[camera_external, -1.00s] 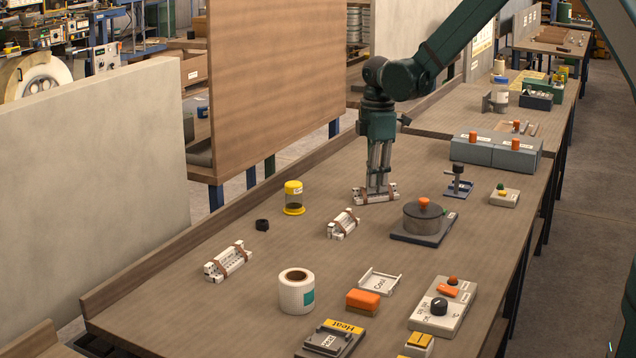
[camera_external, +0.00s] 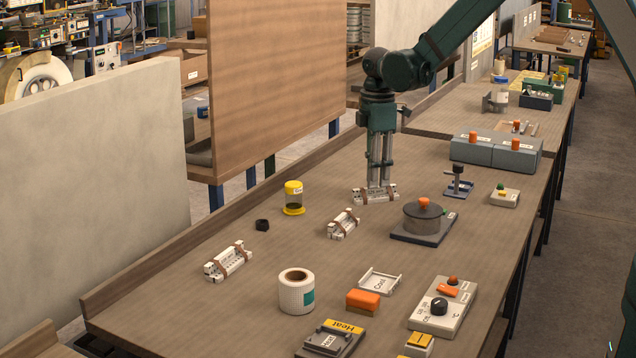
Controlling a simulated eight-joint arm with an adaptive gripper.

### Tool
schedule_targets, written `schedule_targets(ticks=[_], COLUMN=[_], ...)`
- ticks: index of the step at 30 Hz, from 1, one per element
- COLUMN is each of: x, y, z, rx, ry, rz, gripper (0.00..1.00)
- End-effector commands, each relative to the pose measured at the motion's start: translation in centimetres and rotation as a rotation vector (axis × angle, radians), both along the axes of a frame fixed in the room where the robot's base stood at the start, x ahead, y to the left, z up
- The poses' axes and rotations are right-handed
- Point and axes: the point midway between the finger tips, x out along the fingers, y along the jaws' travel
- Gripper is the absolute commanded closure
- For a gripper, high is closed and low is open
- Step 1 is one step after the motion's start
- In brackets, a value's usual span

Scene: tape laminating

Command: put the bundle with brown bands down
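A bundle of white pieces with brown bands (camera_external: 361,197) lies on the workbench near its back edge, in the middle of the view. It appears to rest on the bench top. My gripper (camera_external: 379,185) points straight down with its fingertips at the middle of this bundle. The fingers look close together, but their tips are too small to tell whether they grip it. Two similar banded bundles lie nearer the camera: one (camera_external: 343,224) just to the left, another (camera_external: 228,261) farther left.
A dark round pot with an orange knob (camera_external: 423,218) stands close to the right of my gripper. A white roll (camera_external: 296,291) is in front. Bare bench lies between the bundles.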

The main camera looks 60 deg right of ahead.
Motion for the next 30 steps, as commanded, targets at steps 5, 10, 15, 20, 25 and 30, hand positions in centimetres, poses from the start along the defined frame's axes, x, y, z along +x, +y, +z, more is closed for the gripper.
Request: schedule_targets(ticks=[5, 10, 15, 20, 25, 30], x=[0.0, 0.0, 0.0, 0.0, 0.0, 0.0], y=[0.0, 0.0, 0.0, 0.0, 0.0, 0.0], z=[2.8, 5.6, 7.9, 9.2, 9.7, 9.7], rx=[0.000, 0.000, 0.000, 0.000, 0.000, 0.000], ry=[0.000, 0.000, 0.000, 0.000, 0.000, 0.000], rz=[0.000, 0.000, 0.000, 0.000, 0.000, 0.000], gripper=[0.78, 0.78, 0.78, 0.78, 0.78, 0.78])
